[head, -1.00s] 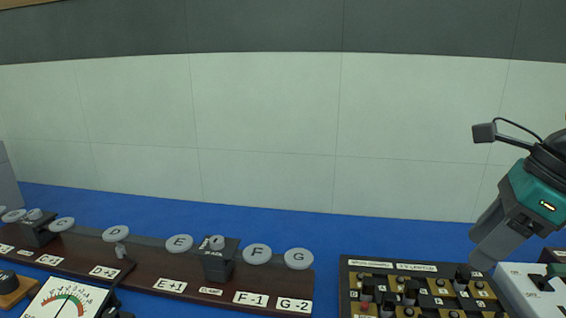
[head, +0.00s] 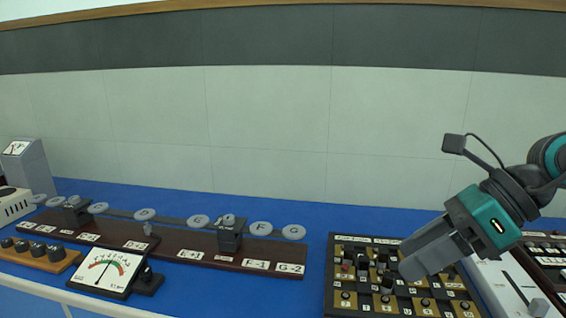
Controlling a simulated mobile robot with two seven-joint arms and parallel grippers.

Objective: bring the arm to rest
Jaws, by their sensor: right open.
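My right gripper (head: 415,262) comes in from the right in the head view. Its grey fingers point down and left, over the right part of a black and tan plug board (head: 340,300). I see nothing held between the fingers, and they hide part of the board's right side. I cannot tell how far the fingertips are above the board. My left gripper does not show.
A dark wooden rail (head: 165,240) with lettered labels and grey discs runs across the left and middle. A dial meter (head: 104,270) and a wooden knob block (head: 38,258) stand before it. A white sliding-control panel (head: 505,285) lies at right. Blue bench (head: 317,225) shows between rail and board.

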